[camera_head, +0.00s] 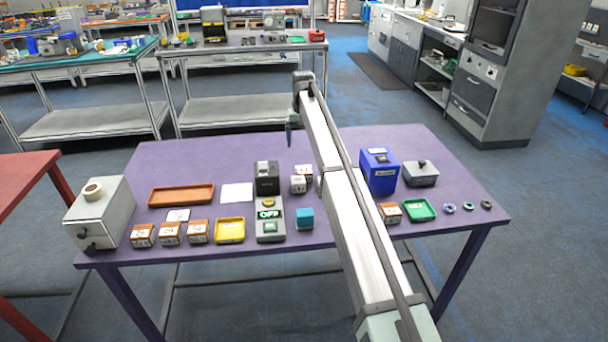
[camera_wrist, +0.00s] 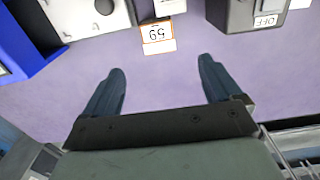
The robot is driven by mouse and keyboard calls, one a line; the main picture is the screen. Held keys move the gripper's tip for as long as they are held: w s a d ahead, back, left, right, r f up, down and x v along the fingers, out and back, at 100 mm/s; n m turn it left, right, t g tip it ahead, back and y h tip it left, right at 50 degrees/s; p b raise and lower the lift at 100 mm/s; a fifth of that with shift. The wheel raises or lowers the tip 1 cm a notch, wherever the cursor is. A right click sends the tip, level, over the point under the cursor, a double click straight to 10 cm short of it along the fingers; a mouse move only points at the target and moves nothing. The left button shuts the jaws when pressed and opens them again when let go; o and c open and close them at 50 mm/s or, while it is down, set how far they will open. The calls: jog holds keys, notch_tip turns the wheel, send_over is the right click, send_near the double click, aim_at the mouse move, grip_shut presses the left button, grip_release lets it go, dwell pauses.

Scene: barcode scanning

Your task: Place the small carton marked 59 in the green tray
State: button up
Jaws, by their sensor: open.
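The small carton marked 59 (camera_wrist: 158,36) stands on the purple table, its label upside down in the wrist view. It appears to be the rear one of two small cartons (camera_head: 304,170) in the head view, where its number is too small to read. My gripper (camera_wrist: 160,84) is open and empty, with the carton beyond its fingertips, between their lines but apart from them. In the head view my gripper (camera_head: 289,138) is at the table's far edge, partly hidden by the arm. The green tray (camera_head: 406,218) is at the right front and looks empty.
A black box (camera_head: 266,186) stands left of the two cartons and a blue box (camera_head: 379,180) to their right. Another carton (camera_head: 390,212) sits beside the green tray. Several cartons and a yellow tray (camera_head: 230,241) line the left front. My arm crosses the table's middle.

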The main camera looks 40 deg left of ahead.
jog(key=r, duration=0.1)
send_over(304, 169)
jog(key=f, duration=0.8)
jog(key=shift+s+a+f, duration=0.1)
jog(key=shift+s+f, duration=0.1)
jog(key=shift+s, duration=0.05)
jog(key=shift+w+d+f, duration=0.1)
jog(key=shift+f, duration=1.3)
jog(key=shift+w+d+f, duration=0.1)
jog(key=shift+f, duration=1.25)
jog(key=c, duration=1.3)
jog(key=shift+r, duration=0.15)
jog(key=shift+c, duration=0.2)
